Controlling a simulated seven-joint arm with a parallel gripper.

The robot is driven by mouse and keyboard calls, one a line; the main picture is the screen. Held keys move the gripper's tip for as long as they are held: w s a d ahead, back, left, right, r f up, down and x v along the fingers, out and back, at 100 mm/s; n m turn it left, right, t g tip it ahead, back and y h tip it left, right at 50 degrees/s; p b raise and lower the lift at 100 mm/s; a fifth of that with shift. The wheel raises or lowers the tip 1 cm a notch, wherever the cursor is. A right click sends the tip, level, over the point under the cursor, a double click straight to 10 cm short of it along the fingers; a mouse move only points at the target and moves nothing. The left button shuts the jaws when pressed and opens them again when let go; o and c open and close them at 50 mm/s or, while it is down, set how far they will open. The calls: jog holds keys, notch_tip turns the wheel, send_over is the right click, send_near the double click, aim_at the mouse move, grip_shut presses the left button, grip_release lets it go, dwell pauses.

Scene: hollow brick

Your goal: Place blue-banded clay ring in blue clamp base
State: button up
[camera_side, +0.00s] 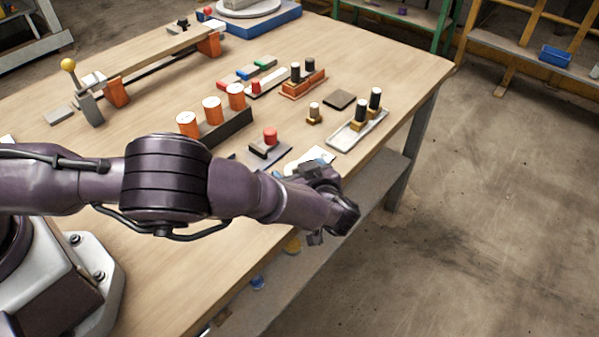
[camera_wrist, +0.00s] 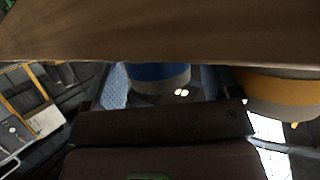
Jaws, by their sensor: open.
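My gripper (camera_side: 318,236) is at the front edge of the workbench in the side view, partly hidden by my own wrist. In the wrist view its two pale blue finger pads (camera_wrist: 163,92) stand apart. A grey ring with a blue band (camera_wrist: 160,74) shows between them, its upper part hidden behind a brown edge; I cannot tell whether the pads touch it. In the side view a small blue item (camera_side: 257,282) is low, below the bench top; I cannot tell if it is the same ring.
A yellow-banded ring (camera_wrist: 280,92) is right of the fingers in the wrist view. A brown board edge (camera_wrist: 150,35) spans the top of that view. On the workbench (camera_side: 390,65) stand orange cylinders (camera_side: 212,110), a red-topped piece (camera_side: 270,136) and a tray with dark-topped pegs (camera_side: 358,130).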

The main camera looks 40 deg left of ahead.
jog(key=v, duration=1.3)
jog(key=shift+s, duration=0.15)
jog(key=s+a+r+m+g+h, duration=0.2)
jog(key=a+r+m+g+h, duration=0.4)
jog(key=a+r, duration=1.2)
jog(key=s+a+r+m+t+h, duration=0.2)
jog(key=s+r, duration=0.3)
jog(key=s, duration=0.4)
jog(key=s+a+r+m+t+h, duration=0.3)
jog(key=s+a+r+m+h, duration=0.1)
jog(key=s, duration=0.5)
jog(key=shift+s+a+r+t, duration=0.35)
jog(key=shift+a+r, duration=0.25)
jog(key=shift+r, duration=0.25)
jog(key=shift+s+f+m, duration=0.1)
jog(key=shift+s+m, duration=0.2)
jog(key=shift+m, duration=0.1)
jog(key=shift+c, duration=1.2)
